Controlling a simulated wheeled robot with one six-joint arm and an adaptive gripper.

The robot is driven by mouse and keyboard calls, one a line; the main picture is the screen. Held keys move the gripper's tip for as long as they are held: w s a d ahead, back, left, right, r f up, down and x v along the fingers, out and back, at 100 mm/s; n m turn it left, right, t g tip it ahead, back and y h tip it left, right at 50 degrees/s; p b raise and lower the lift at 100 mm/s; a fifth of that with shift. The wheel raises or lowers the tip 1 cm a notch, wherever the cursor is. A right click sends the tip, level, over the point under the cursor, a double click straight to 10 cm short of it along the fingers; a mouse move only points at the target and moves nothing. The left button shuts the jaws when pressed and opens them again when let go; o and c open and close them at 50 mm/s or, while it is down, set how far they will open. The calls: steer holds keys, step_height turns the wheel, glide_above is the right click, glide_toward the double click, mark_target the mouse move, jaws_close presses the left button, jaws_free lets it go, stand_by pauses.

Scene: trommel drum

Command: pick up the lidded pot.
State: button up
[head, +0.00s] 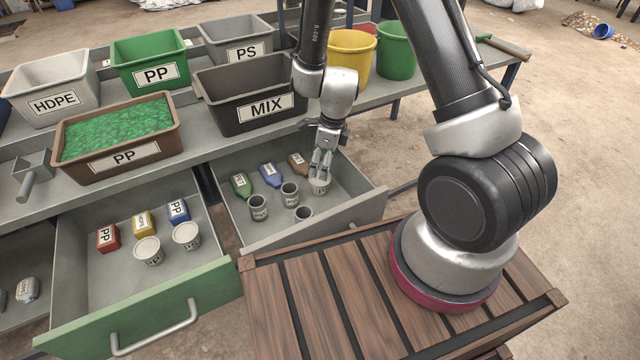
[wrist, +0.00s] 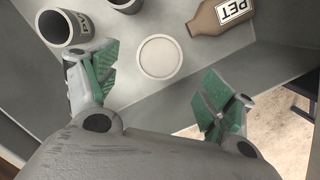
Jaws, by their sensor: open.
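A lidded pot (head: 319,187) with a pale round lid stands in the right-hand open drawer, partly hidden by my gripper (head: 322,163) just above it. In the wrist view the pot's lid (wrist: 160,57) lies between and beyond my open gripper's green-padded fingers (wrist: 160,88). It appears clear of both fingers, and nothing is held. Two more white lidded pots, one at the left (head: 148,251) and one at the right (head: 186,236), stand in the green-fronted drawer.
Grey open pots (head: 258,207) and green, blue and brown bottles share the drawer (head: 345,222). The brown bottle (wrist: 222,14) and a grey pot (wrist: 63,28) flank the lid. The MIX bin (head: 250,103) stands behind. A slatted wooden top (head: 330,295) is in front.

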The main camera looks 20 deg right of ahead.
mark_target(320, 184)
steer(key=f, duration=0.5)
steer(key=a+f, duration=0.1)
steer(key=f, duration=0.1)
steer(key=shift+w+f, duration=0.2)
steer(key=shift+w, duration=0.1)
steer(key=c, duration=0.9)
